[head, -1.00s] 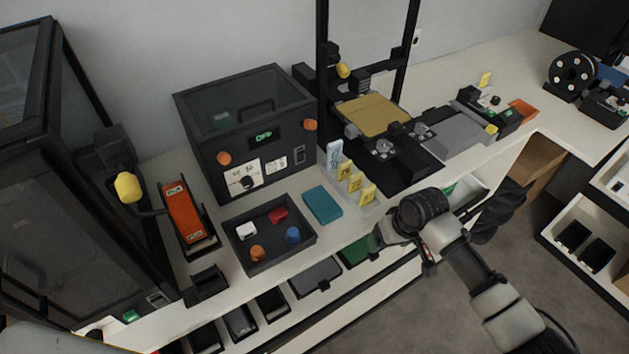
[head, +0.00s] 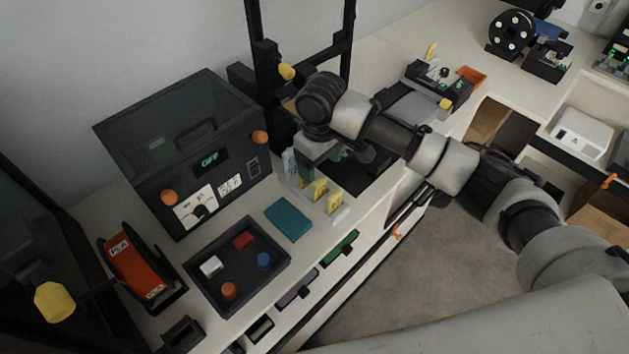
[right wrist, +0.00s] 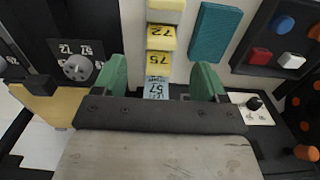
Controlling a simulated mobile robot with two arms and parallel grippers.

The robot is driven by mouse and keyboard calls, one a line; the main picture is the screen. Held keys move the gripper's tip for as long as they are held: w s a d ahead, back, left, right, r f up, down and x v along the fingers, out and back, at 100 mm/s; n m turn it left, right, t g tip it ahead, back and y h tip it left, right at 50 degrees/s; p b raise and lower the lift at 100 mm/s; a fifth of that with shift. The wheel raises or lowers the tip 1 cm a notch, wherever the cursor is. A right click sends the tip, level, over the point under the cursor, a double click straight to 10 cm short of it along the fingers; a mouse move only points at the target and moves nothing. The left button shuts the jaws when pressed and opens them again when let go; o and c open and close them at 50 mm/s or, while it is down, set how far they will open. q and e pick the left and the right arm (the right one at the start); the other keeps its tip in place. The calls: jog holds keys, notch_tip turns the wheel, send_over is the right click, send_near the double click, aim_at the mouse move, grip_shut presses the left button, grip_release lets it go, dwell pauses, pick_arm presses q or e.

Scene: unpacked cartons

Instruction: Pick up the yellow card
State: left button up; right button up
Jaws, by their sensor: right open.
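Yellow cards stand in a row in a pale holder. In the head view one yellow card (head: 320,190) and a nearer one (head: 334,202) show beyond my right gripper (head: 300,172). In the right wrist view I see a yellow card marked 75 (right wrist: 159,58), one marked 72 (right wrist: 160,39) and another at the top edge (right wrist: 164,12). A light blue card marked 57 (right wrist: 157,88) is at the row's end, between the open green fingers of my right gripper (right wrist: 160,80) in the picture; contact cannot be told. My left gripper is out of view.
A teal box (head: 289,219) lies beside the card row. A dark tray (head: 205,290) with small colored pieces is in front of a black oven-like box (head: 185,150). The printer's black frame (head: 255,75) stands behind my right arm.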

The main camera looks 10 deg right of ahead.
aim_at(320, 181)
jog(key=shift+s+d+f, duration=0.1)
jog(key=shift+s+f, duration=0.1)
jog(key=shift+f, duration=0.35)
jog(key=shift+s+f, duration=0.15)
jog(key=shift+f, duration=0.7)
jog(key=shift+w+f+p, duration=0.1)
jog(key=shift+f+p, duration=0.25)
notch_tip(320, 181, down, 4)
jog(key=shift+r+p, duration=0.15)
jog(key=shift+p, duration=0.5)
jog(key=shift+f, duration=0.5)
jog(key=shift+w, duration=0.1)
jog(key=shift+c, duration=1.2)
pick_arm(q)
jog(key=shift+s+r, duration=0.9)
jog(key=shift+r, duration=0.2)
pick_arm(e)
jog(key=c, duration=0.7)
